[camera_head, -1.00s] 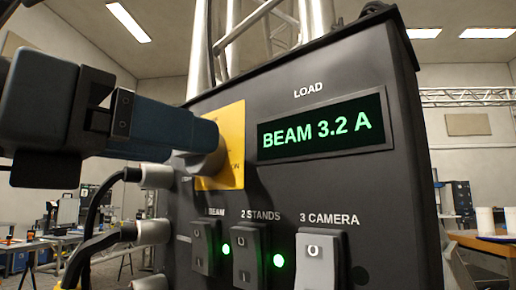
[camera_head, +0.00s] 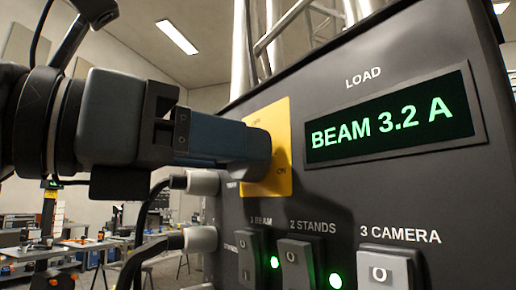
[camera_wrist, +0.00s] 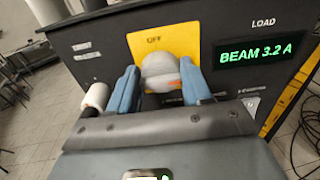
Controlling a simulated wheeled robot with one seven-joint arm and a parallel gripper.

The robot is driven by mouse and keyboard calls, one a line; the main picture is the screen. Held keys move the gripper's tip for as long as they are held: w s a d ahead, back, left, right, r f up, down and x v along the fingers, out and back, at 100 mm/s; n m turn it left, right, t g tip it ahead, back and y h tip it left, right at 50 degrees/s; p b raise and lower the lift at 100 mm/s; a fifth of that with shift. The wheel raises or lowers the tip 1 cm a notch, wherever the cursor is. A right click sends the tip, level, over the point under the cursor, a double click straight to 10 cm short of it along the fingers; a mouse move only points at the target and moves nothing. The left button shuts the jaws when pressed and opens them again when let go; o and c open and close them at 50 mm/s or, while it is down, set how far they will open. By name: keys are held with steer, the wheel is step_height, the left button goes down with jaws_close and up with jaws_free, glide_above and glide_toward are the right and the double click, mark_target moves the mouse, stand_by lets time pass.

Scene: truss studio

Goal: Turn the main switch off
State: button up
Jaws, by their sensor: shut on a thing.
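The main switch is a pale grey rotary knob (camera_wrist: 160,72) on a yellow plate (camera_wrist: 150,42) marked OFF at its top; a red-orange mark shows on the knob's lower right. In the head view the plate (camera_head: 283,122) shows ON at its lower right. My gripper (camera_wrist: 163,88) has its two blue fingers on either side of the knob and is shut on it. In the head view my gripper (camera_head: 255,148) reaches in from the left and hides most of the knob. The knob's exact angle is hard to tell.
The load display (camera_head: 390,117) reads BEAM 3.2 A. Below are rocker switches for beam (camera_head: 252,255), stands (camera_head: 300,262) and camera (camera_head: 388,268), with green lamps by the first two. Cable plugs (camera_head: 200,240) stick out left, below my gripper. Metal truss tubes rise behind.

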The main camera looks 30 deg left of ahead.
steer(key=shift+c, duration=1.4)
steer(key=shift+a+n, duration=0.1)
steer(key=shift+n, duration=0.2)
steer(key=shift+a+f+n+p, duration=0.1)
steer(key=shift+n+p, duration=0.7)
steer(key=shift+n, duration=3.5)
steer(key=shift+a+f+n+p, duration=0.1)
steer(key=shift+n+p, duration=0.65)
steer(key=shift+n, duration=3.55)
steer(key=o, duration=1.1)
steer(key=shift+c, duration=0.2)
